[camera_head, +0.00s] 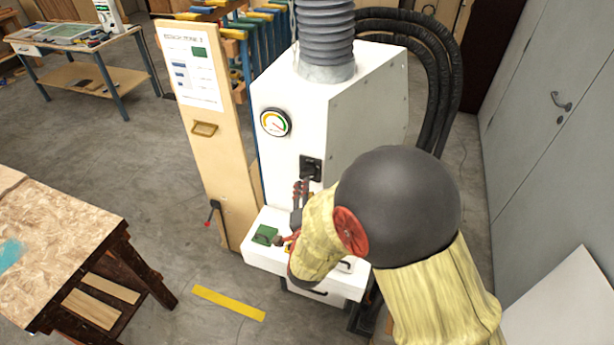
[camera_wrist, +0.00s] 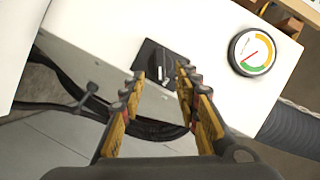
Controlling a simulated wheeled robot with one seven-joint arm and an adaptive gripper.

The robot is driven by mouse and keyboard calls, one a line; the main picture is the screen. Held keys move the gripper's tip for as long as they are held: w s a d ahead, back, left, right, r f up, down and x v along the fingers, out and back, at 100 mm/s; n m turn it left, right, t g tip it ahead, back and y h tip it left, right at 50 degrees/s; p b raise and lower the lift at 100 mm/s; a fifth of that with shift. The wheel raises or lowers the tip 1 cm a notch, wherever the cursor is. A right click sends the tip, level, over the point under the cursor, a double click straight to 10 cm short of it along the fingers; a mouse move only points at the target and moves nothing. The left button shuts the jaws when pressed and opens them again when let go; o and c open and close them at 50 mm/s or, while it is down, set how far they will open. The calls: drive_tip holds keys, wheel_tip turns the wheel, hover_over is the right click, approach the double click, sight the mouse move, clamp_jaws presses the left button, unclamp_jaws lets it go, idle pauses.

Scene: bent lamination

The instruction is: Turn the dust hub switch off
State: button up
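The dust hub (camera_head: 290,125) is a white cabinet with a grey hose on top. Its switch (camera_head: 311,164) is a dark rotary knob on a black plate on the front face, below and right of the gauge. The switch also shows in the wrist view (camera_wrist: 159,62), with a grey grip bar on it. My gripper (camera_head: 302,185) is just in front of the switch and partly covers its lower side. In the wrist view my gripper (camera_wrist: 161,72) is open, with yellow and dark fingers on either side of the knob. I cannot tell whether either finger touches it.
A round gauge (camera_head: 275,123) sits on the cabinet front. A white ledge with a green block (camera_head: 265,234) juts out below. A wooden post with a sign (camera_head: 190,70) stands close on the left. Black hoses (camera_head: 450,70) run behind at right. A workbench (camera_head: 55,235) is at lower left.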

sight(308, 174)
drive_tip(key=w+f, duration=0.1)
drive_tip(key=w, duration=0.5)
drive_tip(key=shift+w+f, duration=0.15)
drive_tip(key=shift+w, duration=0.05)
drive_tip(key=shift+c, duration=0.8)
clamp_jaws()
